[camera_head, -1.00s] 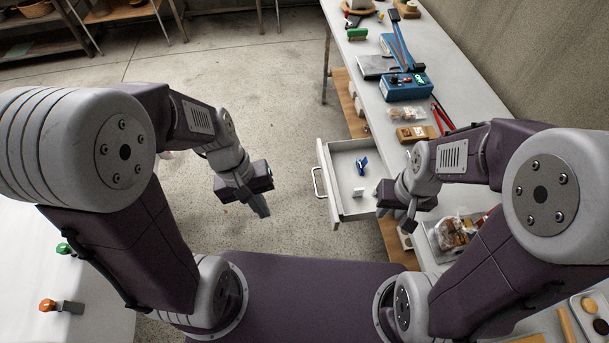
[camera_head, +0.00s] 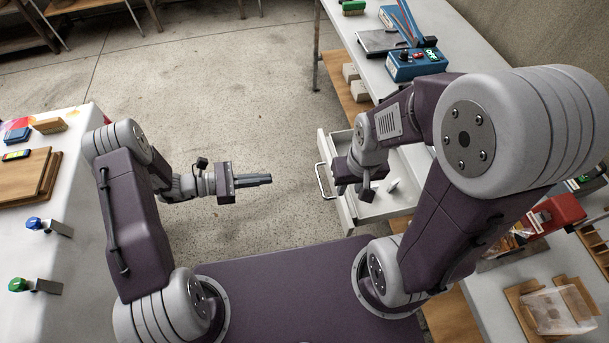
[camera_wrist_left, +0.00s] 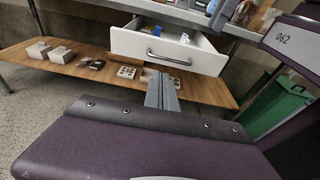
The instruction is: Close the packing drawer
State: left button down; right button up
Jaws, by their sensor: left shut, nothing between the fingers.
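The white packing drawer (camera_head: 348,215) stands pulled out from the right-hand table. Its front and bar handle (camera_head: 320,181) face the open floor. A small white item (camera_head: 393,186) stands inside.
The right-hand table (camera_head: 360,20) carries a blue device (camera_head: 416,63), and a wooden lower shelf (camera_wrist_left: 205,90) lies under the drawer. A left-hand table (camera_head: 75,255) holds boards (camera_head: 25,175). The floor between the tables is clear.

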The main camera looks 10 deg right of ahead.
aim_at(343, 201)
pick_arm(q)
jog(key=x, duration=1.3)
jog(key=shift+d+b, duration=0.2)
jog(key=shift+b, duration=0.15)
pick_arm(e)
jog(key=shift+f, duration=0.35)
